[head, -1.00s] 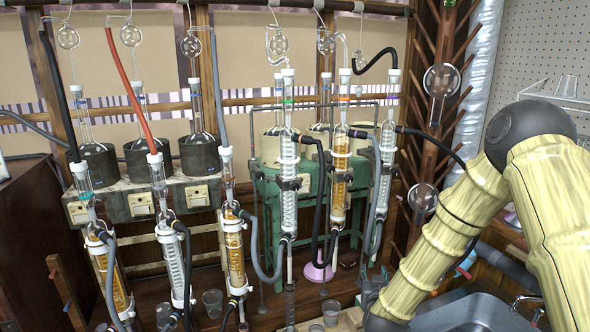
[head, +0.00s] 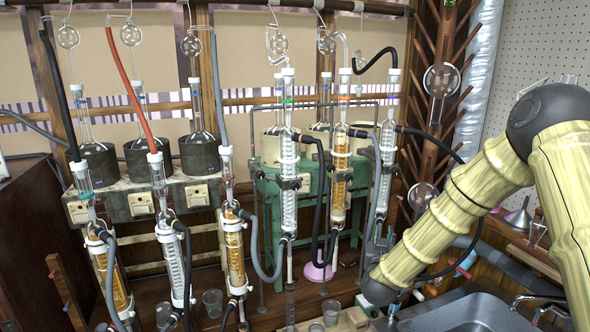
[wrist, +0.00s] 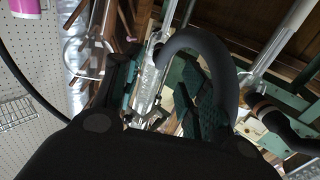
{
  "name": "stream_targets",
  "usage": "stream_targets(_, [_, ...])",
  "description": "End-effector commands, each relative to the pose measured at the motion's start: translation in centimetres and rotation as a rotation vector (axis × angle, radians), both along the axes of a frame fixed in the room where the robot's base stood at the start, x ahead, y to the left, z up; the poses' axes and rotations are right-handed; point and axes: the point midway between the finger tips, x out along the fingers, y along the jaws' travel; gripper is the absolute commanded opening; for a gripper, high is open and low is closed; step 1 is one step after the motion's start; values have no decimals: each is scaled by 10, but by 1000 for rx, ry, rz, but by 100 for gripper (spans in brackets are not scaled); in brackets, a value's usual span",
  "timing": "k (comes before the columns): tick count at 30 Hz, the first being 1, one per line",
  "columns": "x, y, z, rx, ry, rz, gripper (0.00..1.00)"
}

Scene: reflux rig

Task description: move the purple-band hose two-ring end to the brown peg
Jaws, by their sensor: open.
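The purple-band condenser (head: 388,108) stands upright, rightmost of the group by the green stand. A black hose (head: 440,137) leaves its upper right side and loops down behind my arm; a grey hose (head: 378,185) hangs along its left. I cannot make out ring marks, so I cannot tell which end is the two-ring one. I cannot single out the brown peg. In the wrist view my gripper (wrist: 170,78) is open, with a thick dark grey hose (wrist: 200,38) arching just beyond and between the fingers, and a glass tube (wrist: 147,85) behind it.
A wooden rack with slanting brown pegs (head: 420,95) holds round flasks (head: 441,80) behind my arm. A metal sink (head: 455,312) lies at lower right. More condensers and hoses crowd the left and middle, including the orange-band condenser (head: 341,160).

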Motion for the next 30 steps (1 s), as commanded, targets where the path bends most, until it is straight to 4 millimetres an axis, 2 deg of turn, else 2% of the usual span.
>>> stream_targets(18, [64, -17, -1, 0, -1, -1, 42])
stream_targets(30, [77, -21, 0, 0, 0, 0, 42])
